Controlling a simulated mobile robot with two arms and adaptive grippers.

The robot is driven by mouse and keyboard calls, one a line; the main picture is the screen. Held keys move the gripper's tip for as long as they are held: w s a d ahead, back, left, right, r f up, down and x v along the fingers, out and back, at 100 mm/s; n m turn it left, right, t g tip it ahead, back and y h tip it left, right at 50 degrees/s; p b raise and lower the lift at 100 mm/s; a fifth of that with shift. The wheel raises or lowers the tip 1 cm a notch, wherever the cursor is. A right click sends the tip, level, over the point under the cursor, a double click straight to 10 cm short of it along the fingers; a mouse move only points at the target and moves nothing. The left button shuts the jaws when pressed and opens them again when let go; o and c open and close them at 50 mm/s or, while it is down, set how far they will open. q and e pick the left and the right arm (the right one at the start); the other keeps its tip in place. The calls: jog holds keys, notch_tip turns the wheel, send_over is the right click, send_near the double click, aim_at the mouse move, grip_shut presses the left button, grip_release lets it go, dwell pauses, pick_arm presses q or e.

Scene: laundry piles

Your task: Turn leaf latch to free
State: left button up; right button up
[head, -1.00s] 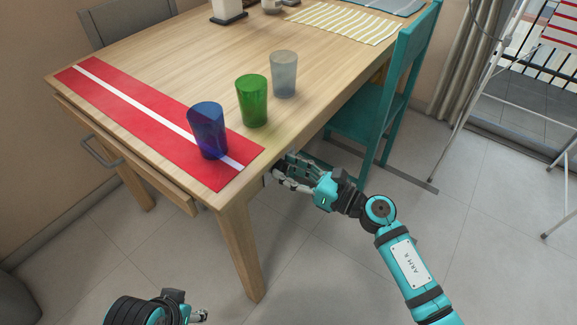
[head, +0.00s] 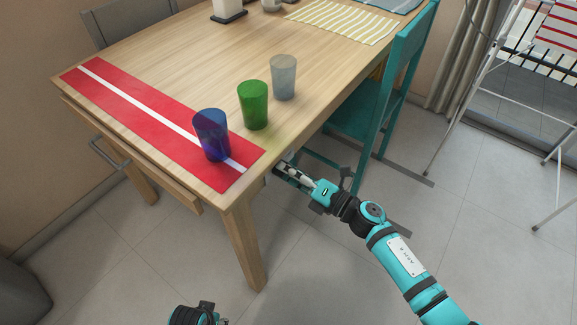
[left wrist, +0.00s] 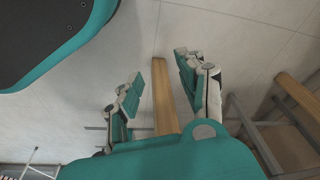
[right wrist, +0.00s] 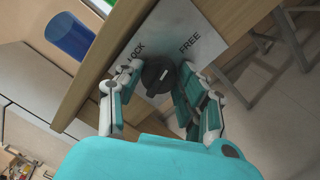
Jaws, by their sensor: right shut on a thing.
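The leaf latch shows in the right wrist view as a round black knob (right wrist: 157,76) on a pale plate (right wrist: 187,36) under the table's edge. The plate is lettered "LOCK" at left and "FREE" at right. A small white mark is on the knob, but I cannot tell clearly which word it points to. My right gripper (right wrist: 154,88) is shut on the knob, a finger on either side. In the head view my right gripper (head: 285,173) is at the table's near right edge, with the latch hidden. My left gripper (left wrist: 158,85) is open and empty, well away from the latch.
The wooden table (head: 190,65) holds a blue cup (head: 211,135) on a red runner (head: 120,105), a green cup (head: 253,105) and a grey cup (head: 283,78). A teal chair (head: 385,90) stands close beyond my right gripper. Floor in front is clear.

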pick_arm(q)
jog(key=shift+s+a+f+p, duration=0.1)
jog(key=shift+s+f+p, duration=0.1)
jog(key=shift+s+f, duration=0.35)
jog(key=shift+s+f+p, duration=0.15)
jog(key=shift+s+f, duration=0.15)
jog(key=shift+f, duration=0.55)
jog(key=shift+s+a+f+p, duration=0.1)
jog(key=shift+s+f+p, duration=0.1)
jog(key=shift+s+f, duration=0.35)
pick_arm(e)
jog(key=shift+m, duration=1.4)
pick_arm(q)
jog(key=shift+w+f, duration=0.15)
pick_arm(e)
jog(key=o, duration=1.1)
jog(key=shift+o, duration=0.2)
pick_arm(q)
jog(key=shift+d, duration=0.1)
pick_arm(e)
jog(key=v, duration=1.2)
jog(key=shift+f+t, duration=0.1)
jog(key=shift+t, duration=0.2)
